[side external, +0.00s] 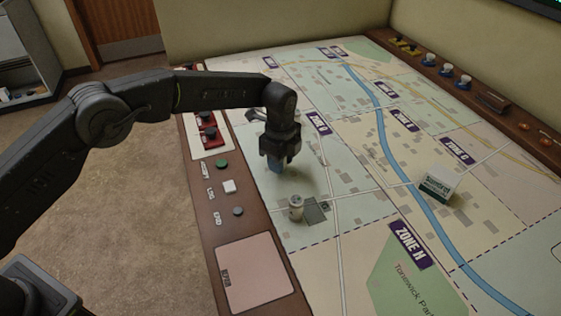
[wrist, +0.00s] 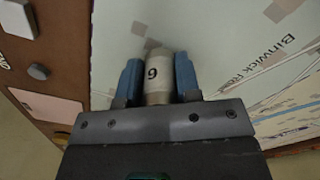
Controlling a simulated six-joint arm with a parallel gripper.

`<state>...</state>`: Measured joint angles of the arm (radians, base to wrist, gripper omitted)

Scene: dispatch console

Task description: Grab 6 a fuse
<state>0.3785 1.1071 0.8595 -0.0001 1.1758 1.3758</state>
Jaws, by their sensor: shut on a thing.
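My gripper (side external: 275,166) is low over the map table, left of its middle, pointing down. In the wrist view its two blue fingers (wrist: 159,80) are shut on a pale cylindrical fuse (wrist: 155,72), marked with a dark digit that reads as 6 or 9. In the side view the fingers hide the held fuse, and I cannot tell if it touches the map. Another small pale cylinder (side external: 296,208) stands on the map nearer the camera, apart from my gripper, beside a grey printed square.
A white and green box (side external: 438,184) sits on the map to the right. Along the left wooden edge are a green button (side external: 221,164), a white button (side external: 229,187), red switches (side external: 207,128) and a pink pad (side external: 255,273). Knobs (side external: 446,70) line the far right edge.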

